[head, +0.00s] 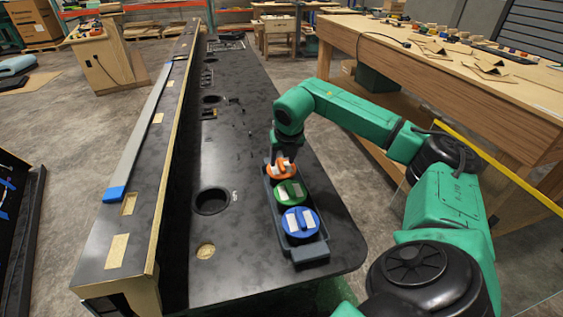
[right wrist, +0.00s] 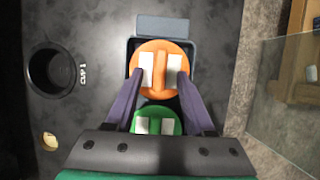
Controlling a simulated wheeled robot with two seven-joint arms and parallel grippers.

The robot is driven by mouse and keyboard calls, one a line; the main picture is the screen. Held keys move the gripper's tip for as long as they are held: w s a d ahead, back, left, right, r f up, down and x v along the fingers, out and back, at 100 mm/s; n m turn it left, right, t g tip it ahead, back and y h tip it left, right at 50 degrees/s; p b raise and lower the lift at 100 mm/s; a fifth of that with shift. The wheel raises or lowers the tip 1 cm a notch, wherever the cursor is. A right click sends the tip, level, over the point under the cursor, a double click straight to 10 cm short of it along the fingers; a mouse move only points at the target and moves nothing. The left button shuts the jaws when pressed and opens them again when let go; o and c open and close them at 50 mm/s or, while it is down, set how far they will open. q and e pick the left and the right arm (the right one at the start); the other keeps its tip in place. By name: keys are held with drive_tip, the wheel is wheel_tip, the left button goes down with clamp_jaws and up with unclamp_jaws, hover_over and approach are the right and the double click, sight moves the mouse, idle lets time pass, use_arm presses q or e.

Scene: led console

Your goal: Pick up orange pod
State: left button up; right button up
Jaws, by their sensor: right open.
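The orange pod (head: 281,169) is a round disc with a raised ridge across its top and white pads. It sits at the far end of a dark tray (head: 309,251), in line with a green pod (head: 289,193) and a blue pod (head: 300,222). My right gripper (head: 284,160) is above the orange pod, pointing down. In the right wrist view its open fingers (right wrist: 161,75) lie on either side of the orange pod (right wrist: 160,88), and nothing is held. The green pod (right wrist: 157,124) is partly hidden by the gripper body. My left gripper is not in view.
The tray stands on a black console top with a round cup hole (head: 211,200) to its left. A long grey strip (head: 142,130) with a blue end lies on the left ledge. A wooden workbench (head: 450,60) stands at right.

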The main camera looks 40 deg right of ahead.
drive_tip(key=shift+w+d+f, duration=0.15)
drive_tip(key=shift+w+f, duration=0.15)
drive_tip(key=shift+f, duration=0.3)
drive_tip(key=shift+r, duration=0.1)
clamp_jaws()
